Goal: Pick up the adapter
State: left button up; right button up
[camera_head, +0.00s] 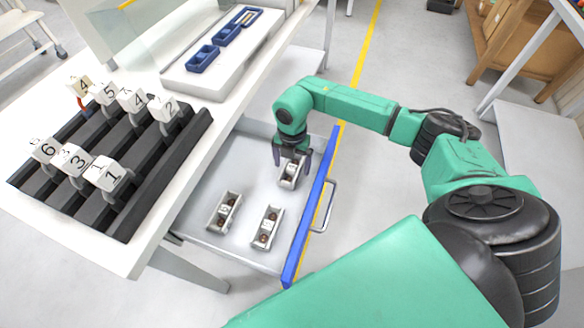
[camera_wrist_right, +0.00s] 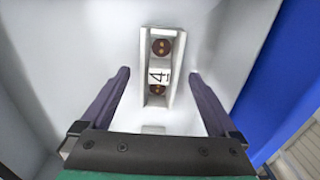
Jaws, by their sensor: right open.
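Three white adapters with brown round sockets lie in the open drawer. One adapter (camera_head: 291,173) is under my right gripper (camera_head: 291,160), near the drawer's far right part. In the right wrist view this adapter (camera_wrist_right: 160,62) carries the number 4 and lies ahead of and between the two dark fingers of the gripper (camera_wrist_right: 160,82). The fingers are open and apart from it. A second adapter (camera_head: 224,211) lies at the left of the drawer, and a third adapter (camera_head: 267,228) lies nearer its front. My left gripper is not in view.
The drawer (camera_head: 245,180) has a blue front (camera_head: 308,215) with a handle (camera_head: 328,205). On the table left, a black rack (camera_head: 125,215) holds several numbered white blocks. Blue trays (camera_head: 203,58) sit on a white surface behind.

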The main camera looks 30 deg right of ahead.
aim_at(292, 167)
jog(key=shift+f, duration=0.3)
grip_shut()
jog(key=shift+r, duration=0.15)
notch_tip(292, 167, up, 20)
jog(key=b, duration=0.1)
